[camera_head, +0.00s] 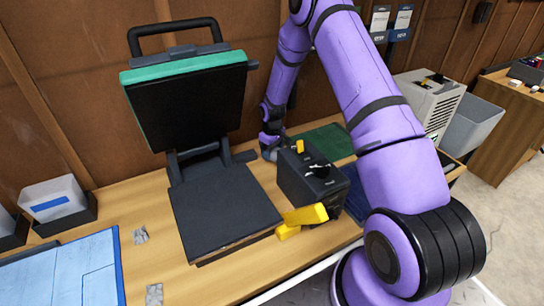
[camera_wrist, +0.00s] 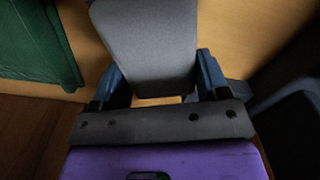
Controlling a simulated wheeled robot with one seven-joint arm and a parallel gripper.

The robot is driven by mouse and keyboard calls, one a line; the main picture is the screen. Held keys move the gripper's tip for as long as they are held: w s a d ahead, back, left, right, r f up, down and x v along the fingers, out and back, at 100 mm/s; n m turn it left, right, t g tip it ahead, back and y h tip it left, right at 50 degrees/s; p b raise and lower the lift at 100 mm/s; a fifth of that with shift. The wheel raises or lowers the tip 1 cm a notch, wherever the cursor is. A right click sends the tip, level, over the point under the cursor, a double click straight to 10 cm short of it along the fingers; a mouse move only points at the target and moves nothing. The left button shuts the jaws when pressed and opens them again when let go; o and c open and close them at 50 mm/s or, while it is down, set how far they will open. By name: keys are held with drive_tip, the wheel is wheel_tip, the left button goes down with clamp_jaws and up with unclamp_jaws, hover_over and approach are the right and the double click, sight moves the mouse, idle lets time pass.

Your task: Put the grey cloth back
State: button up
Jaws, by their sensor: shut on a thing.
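My gripper (camera_wrist: 162,82) is shut, one dark blue finger on each side of a smooth grey piece with rounded corners. I take this piece to be the grey cloth (camera_wrist: 150,40); it runs from the fingers to the top of the wrist view. In the head view, my arm comes down behind the dark box with yellow parts (camera_head: 310,185). There the fingers and the held piece are hidden or too small to make out.
A black press with a teal top edge (camera_head: 188,68) stands left of the box. A green mat (camera_head: 322,141) lies behind the box. Two small grey patches (camera_head: 141,235) and a blue board (camera_head: 65,272) lie at the left. Grey bins (camera_head: 470,122) stand at the right.

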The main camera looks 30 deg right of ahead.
sight(272, 156)
drive_tip(key=shift+f, duration=1.4)
drive_tip(key=shift+f, duration=0.15)
drive_tip(key=o, duration=0.9)
